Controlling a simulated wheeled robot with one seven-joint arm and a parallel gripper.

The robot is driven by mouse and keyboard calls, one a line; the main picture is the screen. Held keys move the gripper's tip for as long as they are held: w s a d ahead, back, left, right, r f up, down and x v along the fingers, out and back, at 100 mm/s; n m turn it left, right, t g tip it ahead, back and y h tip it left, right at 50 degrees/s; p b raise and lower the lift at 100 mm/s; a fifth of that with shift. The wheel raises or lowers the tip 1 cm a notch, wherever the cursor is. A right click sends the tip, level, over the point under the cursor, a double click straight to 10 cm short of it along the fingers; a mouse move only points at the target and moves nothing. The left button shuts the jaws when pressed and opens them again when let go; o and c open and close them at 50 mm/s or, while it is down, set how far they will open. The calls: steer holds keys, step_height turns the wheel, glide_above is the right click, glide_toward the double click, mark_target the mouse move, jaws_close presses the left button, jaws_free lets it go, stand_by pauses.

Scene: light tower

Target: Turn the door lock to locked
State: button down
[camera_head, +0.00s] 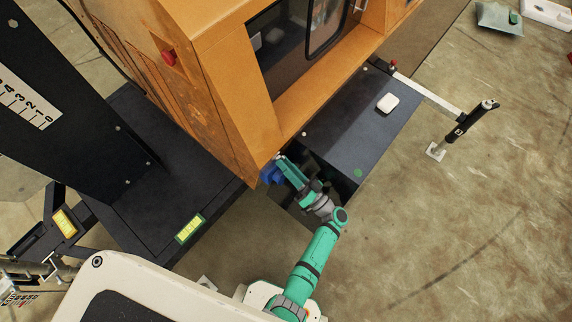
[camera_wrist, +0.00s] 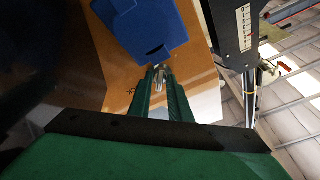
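My gripper (camera_wrist: 160,75) has its two green fingertips on either side of a small silver metal piece (camera_wrist: 159,76), just below a blue part (camera_wrist: 148,28) on an orange panel. The silver piece may be the door lock or its key; I cannot tell which. Whether the fingers press on it is not clear. In the head view, my gripper (camera_head: 280,160) reaches the lower corner of the orange cabinet (camera_head: 250,110), beside the blue part (camera_head: 269,174). The lock itself is too small to see there.
A dark platform (camera_head: 350,125) with a white object (camera_head: 387,103) lies right of the arm. An outrigger leg (camera_head: 462,125) stands farther right. A black mast (camera_head: 60,90) rises on the left. Concrete floor at right is mostly free.

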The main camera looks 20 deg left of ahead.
steer(key=m, duration=0.6)
steer(key=shift+s+h, duration=0.1)
steer(key=shift+h, duration=0.3)
steer(key=shift+r+m+h, duration=0.1)
steer(key=shift+m+h, duration=0.2)
steer(key=shift+m, duration=2.1)
steer(key=c, duration=1.9)
jaws_free()
steer(key=shift+o, duration=0.2)
steer(key=v, duration=1.1)
